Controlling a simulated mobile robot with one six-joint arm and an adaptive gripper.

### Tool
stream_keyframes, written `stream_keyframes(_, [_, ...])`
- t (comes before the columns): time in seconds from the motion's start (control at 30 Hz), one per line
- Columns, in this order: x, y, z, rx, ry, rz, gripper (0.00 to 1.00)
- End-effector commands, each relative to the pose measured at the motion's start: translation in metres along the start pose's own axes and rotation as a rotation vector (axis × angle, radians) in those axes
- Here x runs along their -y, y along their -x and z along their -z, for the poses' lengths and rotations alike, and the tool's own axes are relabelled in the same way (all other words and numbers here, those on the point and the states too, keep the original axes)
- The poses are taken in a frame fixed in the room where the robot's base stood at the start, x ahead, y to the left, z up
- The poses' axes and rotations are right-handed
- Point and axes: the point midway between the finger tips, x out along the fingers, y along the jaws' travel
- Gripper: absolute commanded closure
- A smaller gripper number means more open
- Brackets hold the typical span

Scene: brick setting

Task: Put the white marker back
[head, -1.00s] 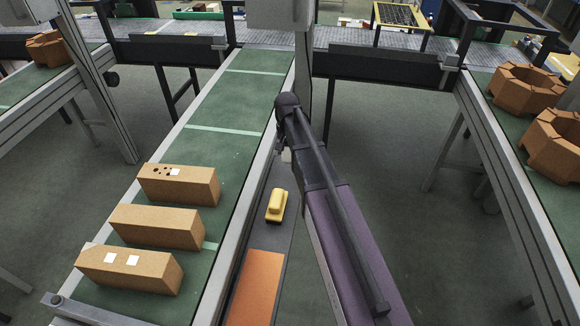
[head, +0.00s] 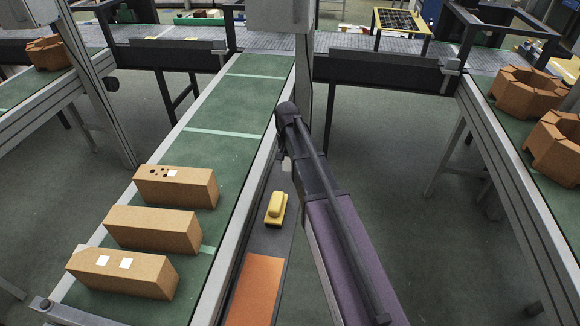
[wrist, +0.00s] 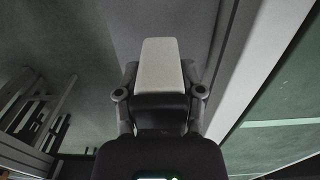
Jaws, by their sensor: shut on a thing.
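My gripper (wrist: 160,88) is shut on a pale, whitish flat-faced block, which looks like the white marker (wrist: 160,62), in the wrist view. The marker sticks out beyond the fingers, over grey floor and beside a metal rail. In the head view my own arm mostly hides the gripper and what it holds. Three tan bricks lie on the green belt (head: 228,118) at left. The front brick (head: 122,276) bears two white squares. The middle brick (head: 153,229) is plain on top. The back brick (head: 177,188) shows several dark holes and one white square.
A dark ledge beside the belt carries a yellow block (head: 276,207) and an orange panel (head: 256,290). A metal rail edges the belt. Octagonal brown brick rings (head: 527,90) stand on the right belt. A grey post rises behind my arm. Open floor lies right of my arm.

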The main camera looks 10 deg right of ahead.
Motion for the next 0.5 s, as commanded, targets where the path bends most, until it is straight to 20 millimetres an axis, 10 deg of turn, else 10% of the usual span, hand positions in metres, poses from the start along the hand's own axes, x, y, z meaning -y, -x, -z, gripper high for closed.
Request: stream_keyframes(0.5, [0.0, -0.023, 0.0, 0.0, 0.0, 0.0, 0.81])
